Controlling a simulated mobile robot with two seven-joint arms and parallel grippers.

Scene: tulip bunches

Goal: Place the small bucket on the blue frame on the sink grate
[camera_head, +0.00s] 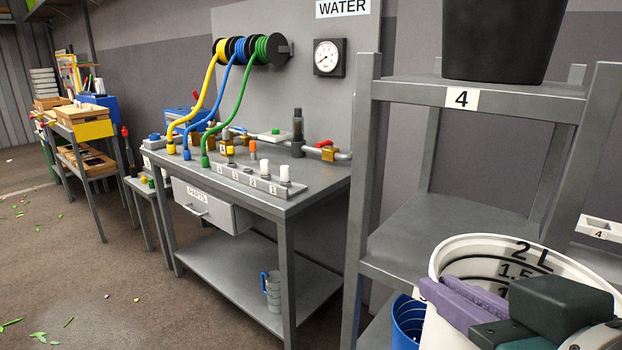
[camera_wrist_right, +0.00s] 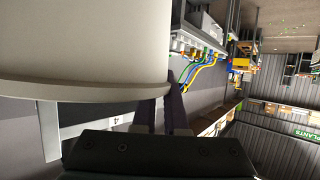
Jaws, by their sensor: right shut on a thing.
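The small bucket (camera_head: 440,325) is white with black litre marks inside, "2 L" at the top; it is cut off by the bottom edge of the head view. My right gripper (camera_head: 462,300), with purple fingers, is shut on its rim. In the right wrist view the bucket's pale wall and rim (camera_wrist_right: 85,92) fill the upper left, against the fingers (camera_wrist_right: 168,110). The bucket's inside looks empty where it shows. I cannot make out the blue frame or the sink grate. My left gripper is not in view.
A grey rack (camera_head: 455,220) marked 4 stands close behind the bucket, with a black bucket (camera_head: 503,38) on top and a blue container (camera_head: 407,322) low down. A water bench (camera_head: 290,208) with hoses stands left of it. The floor (camera_head: 110,285) at left is mostly open.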

